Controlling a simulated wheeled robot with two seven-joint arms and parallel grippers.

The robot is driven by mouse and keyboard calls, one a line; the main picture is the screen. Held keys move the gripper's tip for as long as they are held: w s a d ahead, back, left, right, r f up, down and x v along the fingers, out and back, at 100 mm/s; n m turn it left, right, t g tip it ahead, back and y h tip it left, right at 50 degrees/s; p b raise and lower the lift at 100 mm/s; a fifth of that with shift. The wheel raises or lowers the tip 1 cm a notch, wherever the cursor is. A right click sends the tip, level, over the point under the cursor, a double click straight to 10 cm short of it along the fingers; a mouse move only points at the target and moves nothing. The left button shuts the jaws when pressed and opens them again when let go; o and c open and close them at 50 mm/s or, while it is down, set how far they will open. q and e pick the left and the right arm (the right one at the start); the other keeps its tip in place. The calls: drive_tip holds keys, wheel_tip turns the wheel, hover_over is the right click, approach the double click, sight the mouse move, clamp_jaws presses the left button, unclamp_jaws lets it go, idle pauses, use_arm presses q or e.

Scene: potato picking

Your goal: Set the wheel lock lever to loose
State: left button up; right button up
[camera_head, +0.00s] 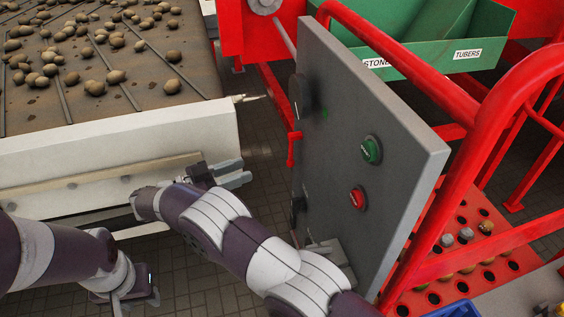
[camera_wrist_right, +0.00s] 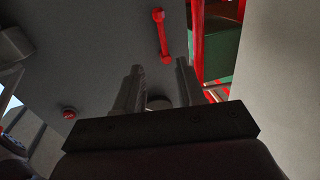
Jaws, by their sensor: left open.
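A red lever (camera_wrist_right: 162,36) with rounded ends shows beyond the fingertips in the right wrist view. It sits on a grey surface and looks like the wheel lock lever. In the head view a red handle (camera_head: 292,148) is at the left edge of the grey control panel (camera_head: 340,110); it may be the same lever. My right gripper (camera_head: 245,170) is left of the panel and apart from that handle. In the wrist view its two fingers (camera_wrist_right: 158,82) are spread with no lever between them. My left gripper (camera_head: 128,297) is at the lower left, open, partly cut off.
A conveyor (camera_head: 110,130) with potatoes and a pale side wall is at the left. The panel carries a green button (camera_head: 371,150) and a red button (camera_head: 357,198). Red railings (camera_head: 470,150) and a green bin (camera_head: 480,30) are at the right. A floor gap lies between conveyor and panel.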

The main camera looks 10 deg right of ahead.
drive_tip(key=p+x, duration=0.4)
drive_tip(key=x, duration=0.8)
drive_tip(key=shift+w+p, duration=0.3)
clamp_jaws()
